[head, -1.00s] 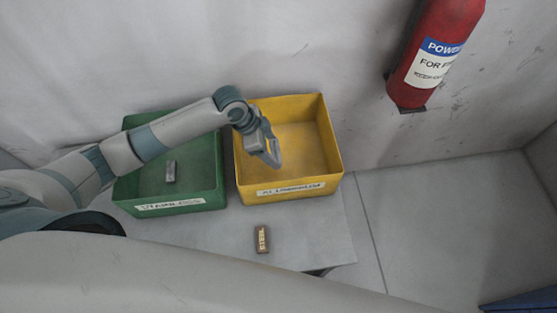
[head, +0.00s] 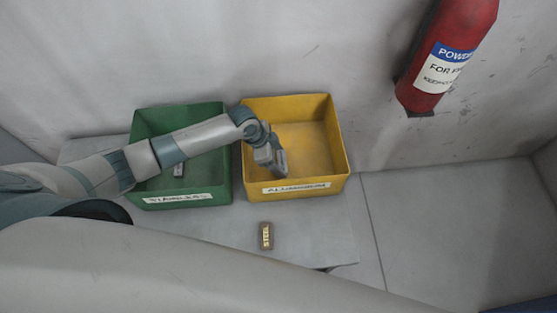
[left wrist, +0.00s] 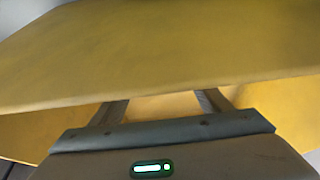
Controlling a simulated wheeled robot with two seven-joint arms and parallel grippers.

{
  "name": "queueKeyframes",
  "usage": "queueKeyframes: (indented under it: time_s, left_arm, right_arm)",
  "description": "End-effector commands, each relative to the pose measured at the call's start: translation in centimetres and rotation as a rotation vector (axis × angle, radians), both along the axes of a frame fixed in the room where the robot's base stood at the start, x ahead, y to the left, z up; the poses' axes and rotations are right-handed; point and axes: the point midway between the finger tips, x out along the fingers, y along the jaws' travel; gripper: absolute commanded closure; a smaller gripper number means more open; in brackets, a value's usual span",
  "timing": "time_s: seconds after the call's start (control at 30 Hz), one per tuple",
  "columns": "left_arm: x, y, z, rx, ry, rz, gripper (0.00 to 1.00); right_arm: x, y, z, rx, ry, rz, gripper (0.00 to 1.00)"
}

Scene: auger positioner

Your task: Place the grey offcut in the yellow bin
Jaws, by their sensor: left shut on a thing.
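My left gripper (head: 279,167) reaches over the yellow bin (head: 336,160), pointing down close to the inner side of its front wall. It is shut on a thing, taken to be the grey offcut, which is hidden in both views. In the left wrist view the yellow bin's wall (left wrist: 160,55) covers the fingertips, and only the rear parts of the two fingers show, set apart. The yellow bin stands upright with a white label on its front; the visible part of its floor is empty. My right gripper is not in view.
A green bin (head: 222,180) stands just left of the yellow one, with a small grey block (head: 178,170) inside. A brown labelled block (head: 266,236) lies on the grey table (head: 330,225) in front. A red extinguisher (head: 445,60) hangs on the wall at right.

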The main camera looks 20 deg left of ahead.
Motion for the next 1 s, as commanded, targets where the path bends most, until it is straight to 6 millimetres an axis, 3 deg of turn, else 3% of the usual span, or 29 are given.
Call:
queueKeyframes:
  time_s: [0.17, 0.57, 0.6, 0.67, 1.0]
  left_arm:
    - [0.0, 0.0, -1.6, 0.0, -0.001, 0.0, 0.56]
    - [0.0, 0.0, -2.1, 0.001, -0.001, -0.001, 0.56]
    - [0.0, 0.0, -2.1, 0.001, -0.001, -0.001, 0.28]
    - [0.0, 0.0, -2.0, 0.001, -0.001, -0.001, 0.13]
    - [0.0, 0.0, -1.9, 0.001, -0.001, -0.001, 0.11]
  right_arm:
    - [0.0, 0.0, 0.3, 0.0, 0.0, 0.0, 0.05]
    - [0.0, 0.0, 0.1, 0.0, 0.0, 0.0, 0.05]
    - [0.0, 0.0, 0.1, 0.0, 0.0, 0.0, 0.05]
    - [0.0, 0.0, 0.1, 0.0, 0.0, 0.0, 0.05]
    - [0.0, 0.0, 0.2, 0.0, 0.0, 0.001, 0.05]
